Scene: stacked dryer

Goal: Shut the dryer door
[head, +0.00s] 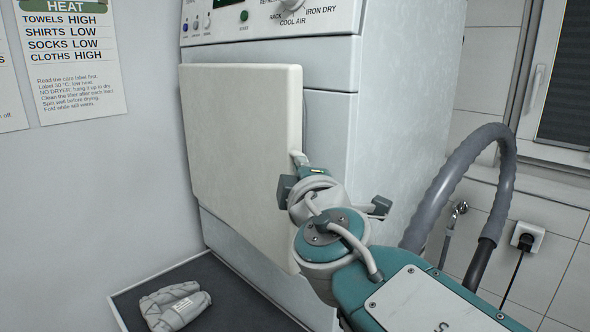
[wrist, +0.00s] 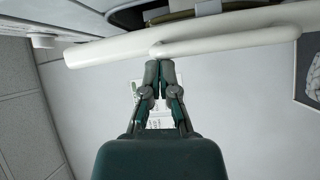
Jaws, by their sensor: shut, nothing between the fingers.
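The dryer door (head: 240,140) is a square off-white panel on the front of the white dryer (head: 405,120). It stands ajar, its right edge out from the body. In the wrist view the door (wrist: 100,49) is a pale bar seen edge-on, with a rounded pale strip (wrist: 235,42) along it. Part of a dark round opening (wrist: 180,13) shows beyond it. My gripper (head: 299,158) is at the door's right edge. In the wrist view its fingertips (wrist: 160,66) are together and empty, against or very close to the strip; contact is unclear.
A control panel (head: 270,20) is above the door. A thick grey hose (head: 455,160) arches at right near a wall socket (head: 527,238). A wall is close at left.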

